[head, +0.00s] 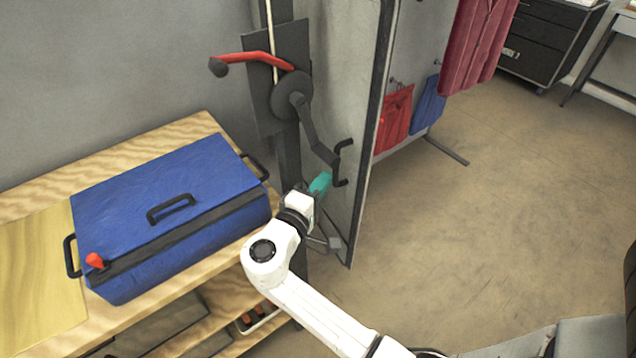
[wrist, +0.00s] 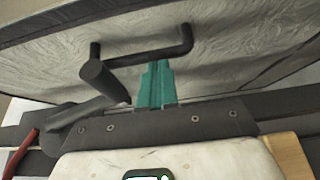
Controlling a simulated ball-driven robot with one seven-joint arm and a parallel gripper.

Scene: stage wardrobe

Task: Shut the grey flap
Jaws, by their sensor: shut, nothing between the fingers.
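The grey flap (head: 352,110) is a tall grey panel with a dark edge, standing out from the wall beside a dark post. A black bracket-shaped handle (head: 341,165) is on its face; in the wrist view the handle (wrist: 148,57) spans the area ahead of the fingers, in front of the flap's wrinkled grey surface (wrist: 235,35). My gripper (head: 321,182) has teal fingers, shut and empty, just below and left of the handle in the head view. In the wrist view my gripper (wrist: 156,72) points at the flap, its tips near the handle bar. I cannot tell whether they touch.
A dark post carries a round hub with a crank arm (head: 308,125) and a red lever (head: 255,58), close to my gripper. A blue case (head: 165,185) sits on a wooden bench (head: 30,195) at left. Red and blue bags hang beyond the flap. The floor (head: 480,230) at right is largely clear.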

